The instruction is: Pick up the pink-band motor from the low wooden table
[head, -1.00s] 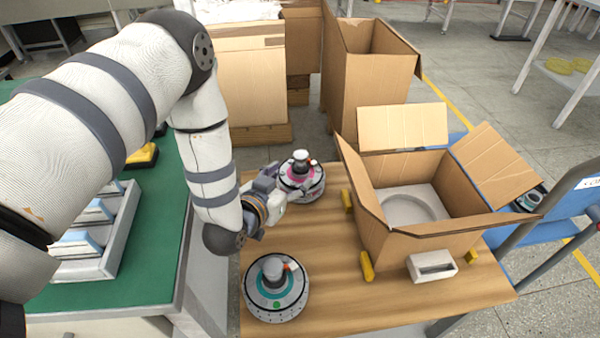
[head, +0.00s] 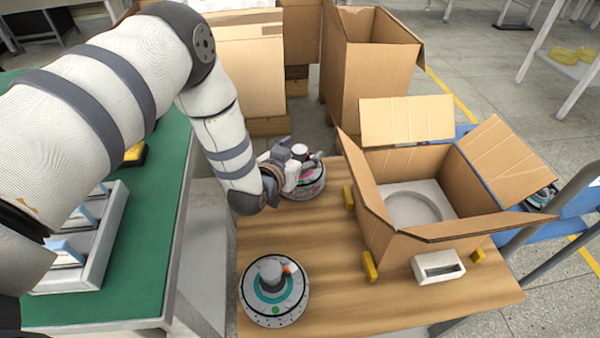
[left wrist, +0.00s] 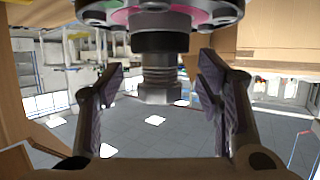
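The pink-band motor (head: 306,187) stands upright at the far left of the low wooden table (head: 330,235). In the left wrist view its pink band (left wrist: 190,13) shows at the top, and its shaft (left wrist: 159,72) hangs downward in the picture. My left gripper (head: 300,158) is at the top of this motor, partly hiding it. In the left wrist view my left gripper's fingers (left wrist: 158,97) are open, one on each side of the shaft, with gaps between. My right gripper is in neither view.
A teal-band motor (head: 274,291) stands at the table's near left. An open carton (head: 437,223) with a white insert takes up the table's right, with yellow blocks (head: 369,266) beside it. A green workbench (head: 150,235) is left. The table's middle is clear.

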